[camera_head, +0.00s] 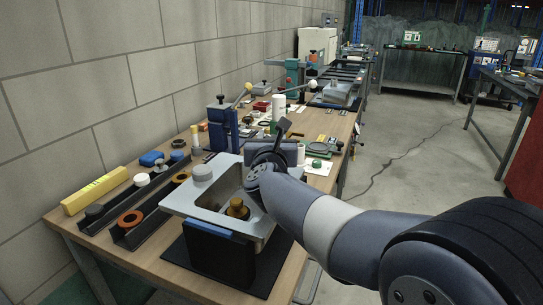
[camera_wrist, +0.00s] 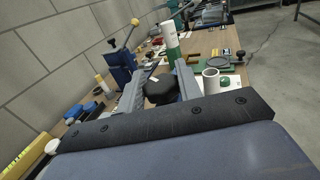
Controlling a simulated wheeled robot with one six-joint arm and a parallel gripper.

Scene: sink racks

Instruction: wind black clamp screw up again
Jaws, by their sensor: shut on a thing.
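The black clamp screw (camera_wrist: 160,90) shows its round, dark head in the wrist view, between the two grey fingers of my gripper (camera_wrist: 160,72). My gripper is shut on this head, with one finger on each side. In the head view my gripper (camera_head: 270,157) is over the far right rim of the metal sink (camera_head: 180,203), and my wrist hides the screw's head there. The sink rests on a black stand with a blue strip. A grey round knob (camera_head: 202,173) sits on its far left corner, and a brass-coloured fitting (camera_head: 237,208) stands inside the basin.
A blue clamp device (camera_head: 221,125) with a yellow-knobbed lever stands behind the sink. A white-and-green bottle (camera_head: 278,108) is farther back. Black trays with rings (camera_head: 130,222) and a yellow box (camera_head: 95,190) lie to the left. The block wall bounds the table's left side.

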